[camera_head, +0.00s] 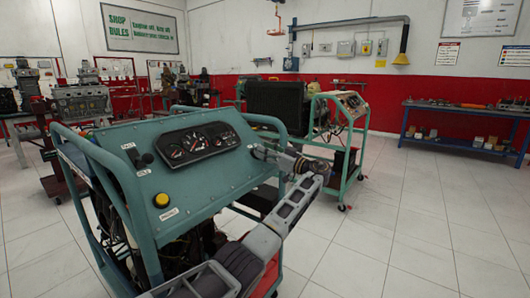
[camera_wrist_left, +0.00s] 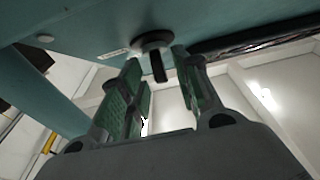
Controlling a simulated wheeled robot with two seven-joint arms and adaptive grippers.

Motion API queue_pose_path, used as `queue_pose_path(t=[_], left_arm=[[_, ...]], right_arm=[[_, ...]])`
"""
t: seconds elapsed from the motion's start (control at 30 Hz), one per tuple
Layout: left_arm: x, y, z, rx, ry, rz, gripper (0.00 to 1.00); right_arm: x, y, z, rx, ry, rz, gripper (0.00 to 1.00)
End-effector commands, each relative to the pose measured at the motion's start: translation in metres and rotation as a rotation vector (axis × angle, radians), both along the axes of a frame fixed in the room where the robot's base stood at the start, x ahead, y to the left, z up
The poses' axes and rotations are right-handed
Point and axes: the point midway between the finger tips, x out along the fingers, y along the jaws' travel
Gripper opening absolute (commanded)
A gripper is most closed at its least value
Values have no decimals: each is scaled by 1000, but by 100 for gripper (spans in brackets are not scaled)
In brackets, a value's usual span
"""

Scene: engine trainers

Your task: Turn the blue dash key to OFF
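The blue-green engine trainer (camera_head: 215,180) stands in front of me, with a sloped dash panel. My left gripper (camera_head: 262,152) is at the right end of this panel, beside the gauges. In the left wrist view, the dash key (camera_wrist_left: 157,62) is a dark tab on a round black base, on the blue-green panel. My left gripper (camera_wrist_left: 163,72) is open, with one green-padded finger on each side of the key. I see a gap between the key and the fingers. The key is hidden behind the gripper in the head view. My right gripper is not in view.
The dash carries a black gauge cluster (camera_head: 197,143), a yellow button (camera_head: 161,200) and a black lever (camera_head: 147,159). Teal frame rails (camera_head: 125,185) border the panel. A second trainer (camera_head: 342,110) stands behind. A blue bench (camera_head: 466,109) is at right, with open floor before it.

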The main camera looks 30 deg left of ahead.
Motion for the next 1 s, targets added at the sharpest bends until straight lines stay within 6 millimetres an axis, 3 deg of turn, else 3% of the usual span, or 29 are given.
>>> queue_pose_path(t=[0.27, 0.7, 1.0], left_arm=[[-1, -29, -5, 1, 0, -2, 32], [-6, -91, -15, -1, 0, -1, 32], [-7, -112, -19, 1, -1, 1, 32]], right_arm=[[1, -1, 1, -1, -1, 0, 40], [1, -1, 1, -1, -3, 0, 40], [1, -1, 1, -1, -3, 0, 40]])
